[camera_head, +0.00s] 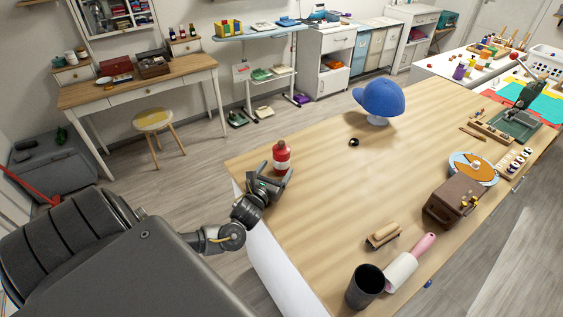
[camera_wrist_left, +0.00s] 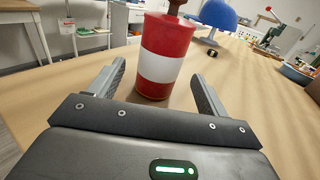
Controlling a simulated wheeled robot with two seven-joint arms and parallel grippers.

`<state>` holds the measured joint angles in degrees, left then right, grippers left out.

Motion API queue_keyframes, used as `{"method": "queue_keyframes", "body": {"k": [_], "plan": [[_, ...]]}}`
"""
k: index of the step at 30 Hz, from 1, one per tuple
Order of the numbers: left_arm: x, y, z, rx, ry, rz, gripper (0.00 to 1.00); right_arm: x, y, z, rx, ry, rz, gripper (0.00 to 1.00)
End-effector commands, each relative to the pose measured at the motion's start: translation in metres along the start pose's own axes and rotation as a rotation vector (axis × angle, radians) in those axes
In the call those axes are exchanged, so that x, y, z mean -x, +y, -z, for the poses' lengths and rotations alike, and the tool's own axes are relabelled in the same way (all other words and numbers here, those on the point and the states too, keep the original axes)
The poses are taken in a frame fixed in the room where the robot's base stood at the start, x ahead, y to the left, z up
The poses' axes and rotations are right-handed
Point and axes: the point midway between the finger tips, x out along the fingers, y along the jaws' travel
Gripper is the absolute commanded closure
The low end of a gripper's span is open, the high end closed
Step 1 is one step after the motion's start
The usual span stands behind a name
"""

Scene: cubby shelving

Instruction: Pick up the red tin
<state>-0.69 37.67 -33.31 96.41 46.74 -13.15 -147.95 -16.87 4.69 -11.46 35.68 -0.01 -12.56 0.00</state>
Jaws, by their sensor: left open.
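The red tin (camera_head: 282,160) with a white band stands upright on the wooden table near its left corner. It also shows in the left wrist view (camera_wrist_left: 166,50), just beyond my fingers and roughly centred between them. A dark reddish top piece rises from it and is cut off by the frame. My left gripper (camera_head: 272,178) reaches in over the table edge, close in front of the tin. In the left wrist view my left gripper (camera_wrist_left: 160,85) is open and empty, one finger to each side of the tin. My right gripper is not in view.
The wooden table (camera_head: 330,190) is clear around the tin. A blue cap (camera_head: 380,98) on a stand and a small black ring (camera_head: 354,142) lie farther back.

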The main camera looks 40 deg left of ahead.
Motion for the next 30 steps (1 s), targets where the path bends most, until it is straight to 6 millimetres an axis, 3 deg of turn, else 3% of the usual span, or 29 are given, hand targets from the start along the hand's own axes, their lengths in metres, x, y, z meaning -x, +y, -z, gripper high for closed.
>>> {"method": "queue_keyframes", "body": {"k": [12,21,30], "plan": [[-0.054,0.0,-0.001,0.001,0.0,-0.001,0.23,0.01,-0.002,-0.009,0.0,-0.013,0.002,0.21],[-0.058,0.0,-0.001,0.001,0.0,-0.001,0.24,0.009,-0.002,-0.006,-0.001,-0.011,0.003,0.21],[-0.057,0.0,-0.001,0.001,0.0,-0.001,0.63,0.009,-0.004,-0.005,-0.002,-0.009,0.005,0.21]]}}
